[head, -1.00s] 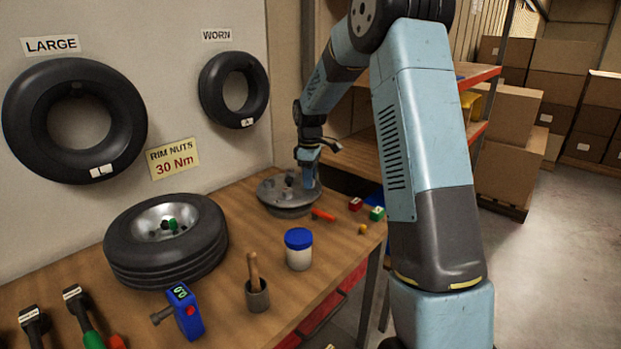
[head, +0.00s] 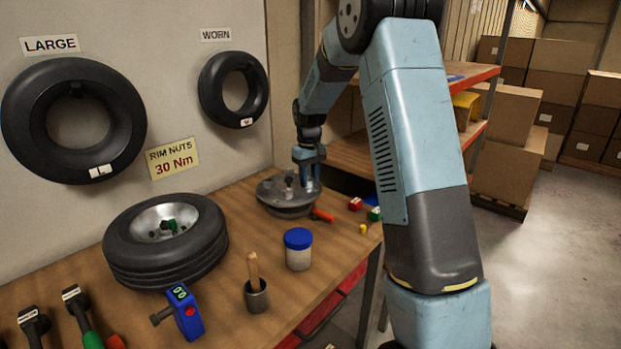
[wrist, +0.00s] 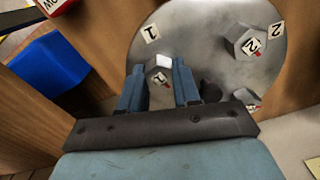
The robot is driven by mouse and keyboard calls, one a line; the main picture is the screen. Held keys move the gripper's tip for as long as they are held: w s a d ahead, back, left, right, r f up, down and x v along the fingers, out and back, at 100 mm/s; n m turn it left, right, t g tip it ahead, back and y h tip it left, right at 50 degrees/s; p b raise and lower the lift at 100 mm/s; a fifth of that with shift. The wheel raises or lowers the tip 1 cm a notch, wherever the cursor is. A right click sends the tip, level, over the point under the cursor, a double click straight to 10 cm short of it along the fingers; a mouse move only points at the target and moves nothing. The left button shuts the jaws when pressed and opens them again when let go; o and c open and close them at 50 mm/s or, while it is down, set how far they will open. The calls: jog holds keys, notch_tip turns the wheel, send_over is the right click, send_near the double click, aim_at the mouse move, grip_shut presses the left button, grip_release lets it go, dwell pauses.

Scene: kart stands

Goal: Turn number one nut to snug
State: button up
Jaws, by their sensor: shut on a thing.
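The grey round hub plate (head: 285,208) sits on the wooden bench at its far end, and fills the top of the wrist view (wrist: 205,50). The number one nut (wrist: 159,72) is a grey hex nut with a tag "1" and a red mark, near a plate label "1" (wrist: 150,33). My gripper (wrist: 159,82) is shut on this nut, one blue finger on each side. The number two nut (wrist: 250,42) stands apart to the right, beside its "2" label. In the head view my gripper (head: 305,180) is down at the plate and hides part of it.
A dark stud (wrist: 210,91) stands just right of my fingers. A third tag shows partly at the plate's lower right.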

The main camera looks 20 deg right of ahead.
jog(key=m, duration=0.5)
jog(key=shift+m, duration=0.3)
jog(key=m, duration=1)
jog(key=shift+a+m, duration=0.15)
jog(key=shift+m, duration=0.25)
jog(key=m, duration=0.5)
jog(key=shift+a, duration=0.1)
jog(key=shift+w, duration=0.1)
jog(key=o, duration=0.8)
jog(key=shift+o, duration=1.3)
notch_tip(320, 180, up, 14)
jog(key=shift+f, duration=0.15)
